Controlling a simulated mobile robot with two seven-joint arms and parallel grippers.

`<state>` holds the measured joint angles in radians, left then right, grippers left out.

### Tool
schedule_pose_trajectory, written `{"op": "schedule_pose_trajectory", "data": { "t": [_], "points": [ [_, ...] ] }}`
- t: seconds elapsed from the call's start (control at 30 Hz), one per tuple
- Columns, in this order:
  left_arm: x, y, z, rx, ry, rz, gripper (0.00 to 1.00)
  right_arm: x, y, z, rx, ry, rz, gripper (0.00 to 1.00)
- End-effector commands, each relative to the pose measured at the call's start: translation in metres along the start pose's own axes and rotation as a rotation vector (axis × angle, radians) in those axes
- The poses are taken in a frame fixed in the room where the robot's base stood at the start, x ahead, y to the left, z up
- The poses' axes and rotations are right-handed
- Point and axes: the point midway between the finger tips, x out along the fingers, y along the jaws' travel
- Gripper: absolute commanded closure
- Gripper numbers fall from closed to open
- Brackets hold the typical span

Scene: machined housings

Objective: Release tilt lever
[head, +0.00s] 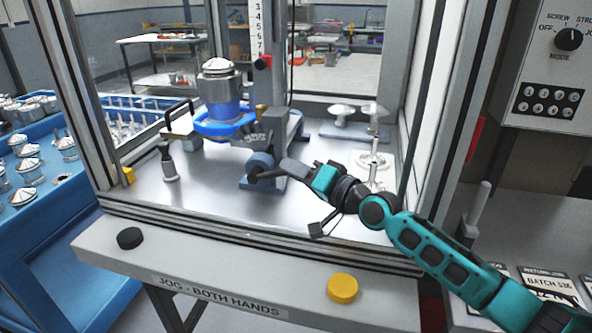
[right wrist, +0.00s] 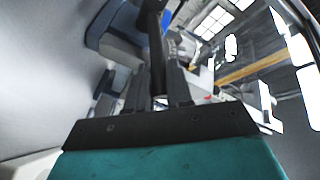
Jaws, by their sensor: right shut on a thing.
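The tilt fixture stands inside the glazed cell, with a blue-grey bracket (head: 291,128) and a round pivot in front of a dark fan-shaped scale (head: 257,139). A blue ring (head: 213,131) on it carries an upright metal housing (head: 218,70). My right gripper (head: 276,172) reaches in from the right at the front of the pivot. In the right wrist view, its fingers (right wrist: 158,88) are shut on a dark rod, the tilt lever (right wrist: 152,32). In the head view the lever is small and mostly hidden by the fingers. My left gripper is out of view.
The cell frame and front sill border the opening. A black button (head: 129,238) and a yellow button (head: 342,288) sit on the front ledge. Blue part trays (head: 50,215) lie left.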

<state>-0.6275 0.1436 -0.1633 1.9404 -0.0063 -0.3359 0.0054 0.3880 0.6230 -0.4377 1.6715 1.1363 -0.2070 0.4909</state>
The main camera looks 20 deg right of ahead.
Motion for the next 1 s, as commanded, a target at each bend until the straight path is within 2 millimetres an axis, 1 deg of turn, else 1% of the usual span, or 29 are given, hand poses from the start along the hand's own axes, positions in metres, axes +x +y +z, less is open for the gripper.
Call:
{"op": "schedule_pose_trajectory", "data": {
  "t": [0.07, 0.23, 0.3, 0.57, 0.9, 0.93, 1.0],
  "points": [
    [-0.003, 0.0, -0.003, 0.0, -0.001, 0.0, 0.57, 0.001, -0.003, -0.002, -0.005, -0.006, 0.006, 1.0],
    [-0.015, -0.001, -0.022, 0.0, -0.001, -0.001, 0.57, 0.004, -0.016, -0.008, -0.042, -0.055, 0.061, 1.0],
    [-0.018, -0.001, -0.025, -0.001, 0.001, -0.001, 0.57, 0.006, -0.017, -0.008, -0.063, -0.081, 0.092, 1.0],
    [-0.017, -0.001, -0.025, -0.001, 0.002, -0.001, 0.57, 0.01, -0.021, -0.009, -0.109, -0.135, 0.166, 1.0],
    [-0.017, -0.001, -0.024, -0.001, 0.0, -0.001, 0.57, 0.01, -0.021, -0.009, -0.113, -0.139, 0.173, 1.0],
    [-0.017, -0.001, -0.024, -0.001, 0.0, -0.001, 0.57, 0.01, -0.021, -0.009, -0.113, -0.139, 0.173, 0.77],
    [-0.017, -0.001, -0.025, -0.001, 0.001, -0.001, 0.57, 0.01, -0.021, -0.009, -0.113, -0.139, 0.173, 0.7]
  ]
}}
